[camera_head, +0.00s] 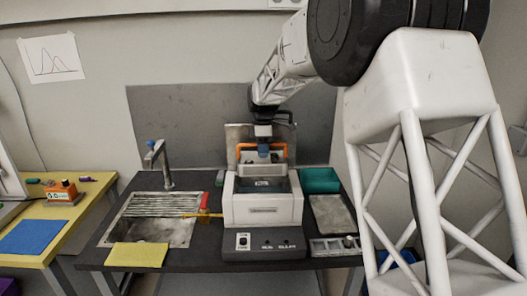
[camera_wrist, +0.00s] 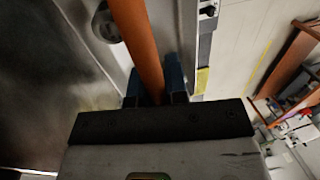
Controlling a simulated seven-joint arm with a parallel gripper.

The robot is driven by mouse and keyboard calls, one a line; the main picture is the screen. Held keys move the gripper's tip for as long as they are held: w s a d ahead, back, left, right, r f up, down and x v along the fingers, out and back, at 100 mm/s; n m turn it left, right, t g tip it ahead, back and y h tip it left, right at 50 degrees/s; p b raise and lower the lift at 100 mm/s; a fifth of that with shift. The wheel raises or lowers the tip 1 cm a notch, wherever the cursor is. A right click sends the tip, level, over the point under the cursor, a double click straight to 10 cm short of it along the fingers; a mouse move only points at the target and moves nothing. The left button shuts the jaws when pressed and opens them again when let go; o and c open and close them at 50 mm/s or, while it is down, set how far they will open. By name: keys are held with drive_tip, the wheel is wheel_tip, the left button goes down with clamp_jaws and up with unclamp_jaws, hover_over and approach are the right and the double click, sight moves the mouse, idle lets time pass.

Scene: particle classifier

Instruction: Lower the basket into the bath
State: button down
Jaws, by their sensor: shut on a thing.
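The basket's orange handle (camera_head: 246,147) shows near the middle of the head view, with a pale basket body (camera_head: 262,170) below it. My gripper (camera_head: 263,153) is shut on the handle. In the wrist view the orange handle (camera_wrist: 138,40) runs down between the blue fingertips of my gripper (camera_wrist: 154,84). The bath is a white box-shaped unit (camera_head: 262,208) with a dark opening (camera_head: 268,186) on top. The basket is at the rear of this opening, and looks roughly level. I cannot tell whether its underside is above the rim or inside.
A sink (camera_head: 152,228) with a faucet (camera_head: 157,160) is left of the bath. A yellow cloth (camera_head: 138,255) lies at its front. A green bin (camera_head: 319,180) and a metal tray (camera_head: 332,217) are on the right. A grey panel (camera_head: 190,125) stands behind.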

drive_tip(key=shift+f, duration=0.1)
drive_tip(key=shift+f, duration=7.7)
drive_tip(key=shift+f, duration=0.6)
drive_tip(key=c, duration=1.1)
unclamp_jaws()
drive_tip(key=shift+o, duration=0.2)
drive_tip(key=shift+r, duration=0.1)
drive_tip(key=shift+w+r, duration=0.25)
drive_tip(key=shift+r, duration=1)
drive_tip(key=shift+w+r, duration=0.3)
drive_tip(key=shift+r, duration=0.9)
drive_tip(key=shift+w+r, duration=0.25)
drive_tip(key=shift+r, duration=1)
drive_tip(key=shift+s+d+r, duration=0.1)
